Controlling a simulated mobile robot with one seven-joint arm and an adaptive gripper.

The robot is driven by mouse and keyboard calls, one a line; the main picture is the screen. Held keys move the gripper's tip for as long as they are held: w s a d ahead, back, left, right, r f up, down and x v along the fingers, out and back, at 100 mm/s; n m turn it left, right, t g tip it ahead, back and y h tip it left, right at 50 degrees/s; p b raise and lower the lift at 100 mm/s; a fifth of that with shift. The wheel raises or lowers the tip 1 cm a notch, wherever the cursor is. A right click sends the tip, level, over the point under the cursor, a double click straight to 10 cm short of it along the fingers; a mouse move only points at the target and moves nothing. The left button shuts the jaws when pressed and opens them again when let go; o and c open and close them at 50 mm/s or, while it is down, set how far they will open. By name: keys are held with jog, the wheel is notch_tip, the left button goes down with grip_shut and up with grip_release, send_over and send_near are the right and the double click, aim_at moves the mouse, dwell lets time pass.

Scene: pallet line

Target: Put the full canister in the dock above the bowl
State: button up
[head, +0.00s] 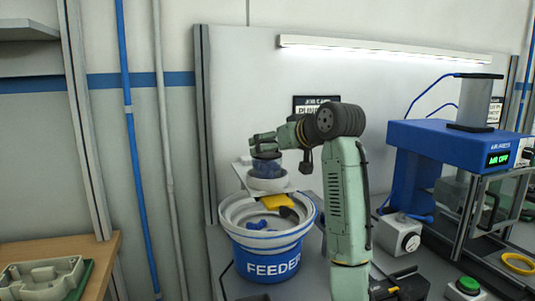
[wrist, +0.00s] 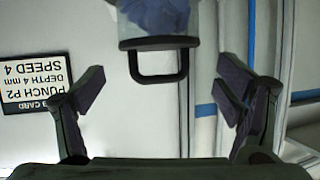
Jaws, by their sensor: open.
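The canister (head: 266,166) is clear with blue contents and stands upright in the white ring of the dock (head: 267,182), above the bowl (head: 240,212) of the blue feeder. In the wrist view the canister (wrist: 155,18) shows at the top edge, with its dark handle (wrist: 158,78) toward my gripper. My gripper (head: 265,141) is just above the canister in the head view. In the wrist view my gripper (wrist: 160,82) has its fingers spread wide on either side of the handle, not touching it. How deep the canister sits in the ring is hard to tell.
A yellow chute (head: 278,201) and blue parts (head: 263,224) are in the bowl. A blue air press (head: 445,140) stands to the right, with a grey box (head: 398,236) and a green button (head: 467,286) near it. A wooden bench (head: 100,248) is at the left.

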jog(key=b+v, duration=0.2)
jog(key=v, duration=0.5)
jog(key=shift+s+d+r, duration=0.15)
jog(key=shift+s+d, duration=0.05)
jog(key=shift+s, duration=0.15)
jog(key=shift+c, duration=0.2)
dwell(0.6)
